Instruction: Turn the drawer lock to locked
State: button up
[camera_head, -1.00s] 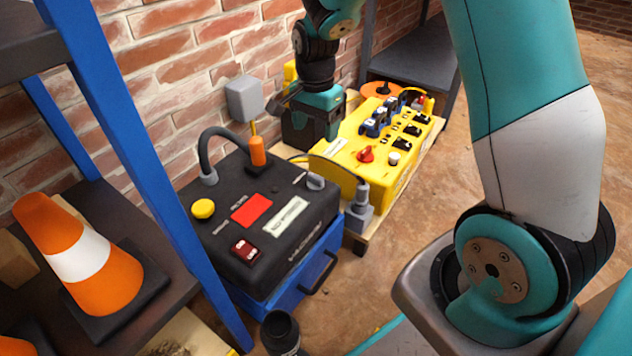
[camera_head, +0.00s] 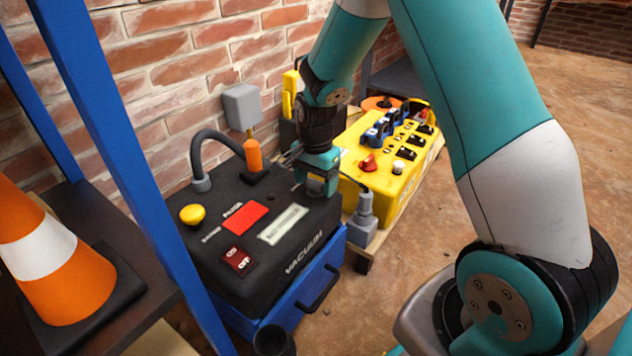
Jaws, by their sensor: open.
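The black vacuum unit (camera_head: 215,255) stands by the brick wall, with a blue drawer (camera_head: 300,305) and black handle (camera_head: 318,292) below its top. A small grey knob (camera_head: 316,187), which looks like the drawer lock, sits at the right end of the black top. My gripper (camera_head: 315,180) is open, low over that end, and partly covers the knob. I cannot tell whether its fingers touch the knob or are only beside it. The knob's label and its turned position are hidden.
An orange-handled lever (camera_head: 253,155) and black hose (camera_head: 215,145) stand just left of my gripper. A yellow panel (camera_head: 385,180) with switches and a grey plug (camera_head: 363,215) are at right. A blue shelf post (camera_head: 130,160) and traffic cone (camera_head: 50,265) are at left.

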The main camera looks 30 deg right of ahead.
jog(key=shift+c, duration=0.2)
jog(key=c, duration=0.9)
